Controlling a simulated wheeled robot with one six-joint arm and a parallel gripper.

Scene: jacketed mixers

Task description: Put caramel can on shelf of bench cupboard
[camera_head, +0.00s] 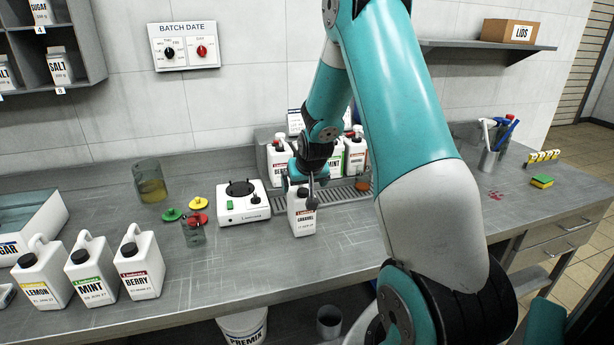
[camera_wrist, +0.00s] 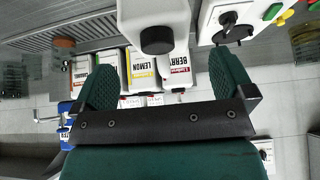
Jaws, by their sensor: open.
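The caramel can (camera_head: 302,215), a white can with a dark label, stands upright on the bench in front of the drip grate. It also shows in the wrist view as a white can (camera_wrist: 150,14) with a black cap. My gripper (camera_head: 311,187) is at the top of the can in the head view and hides part of it. In the wrist view my gripper (camera_wrist: 160,78) is open, with its fingers wide apart and the cap just beyond them, between their lines. Contact cannot be told. I cannot make out the bench cupboard's shelf.
A white hot plate (camera_head: 243,205) stands just left of the can. Lemon (camera_head: 42,275), mint (camera_head: 92,270) and berry (camera_head: 140,265) cans stand at the front left. More cans (camera_head: 279,160) stand behind the gripper. Drawers (camera_head: 556,232) are under the bench at right.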

